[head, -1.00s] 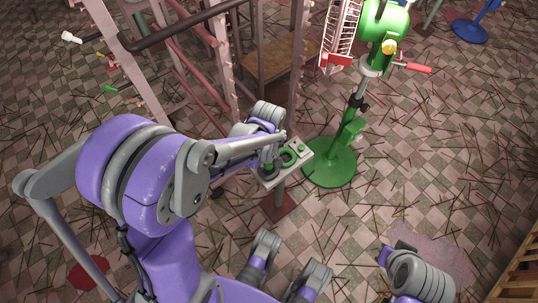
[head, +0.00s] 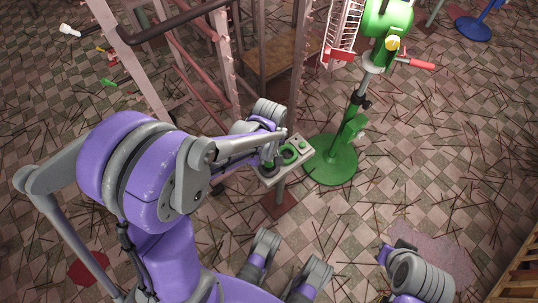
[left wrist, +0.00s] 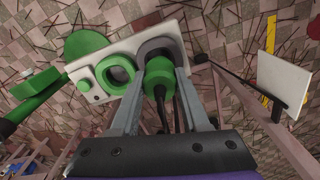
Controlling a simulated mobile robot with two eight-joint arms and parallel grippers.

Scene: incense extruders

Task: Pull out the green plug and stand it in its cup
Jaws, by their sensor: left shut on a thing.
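The green plug (left wrist: 158,72) is between the two fingers of my left gripper (left wrist: 158,88) in the left wrist view, with dark cables below it. The gripper is shut on it. A dark grey round collar (left wrist: 160,46) lies just behind the plug; whether the plug is inside it or clear of it I cannot tell. Beside it on a pale panel (left wrist: 139,61) is a green ring-shaped cup (left wrist: 115,74) with a dark hollow. In the head view my left gripper (head: 270,160) is over the small panel stand (head: 272,183), next to the green cup (head: 291,154).
A green extruder (head: 384,20) on a round green base (head: 331,160) stands just right of the panel. A metal rack (head: 213,60) is behind. Thin sticks litter the tiled floor. A wooden crate (head: 522,270) is at the lower right.

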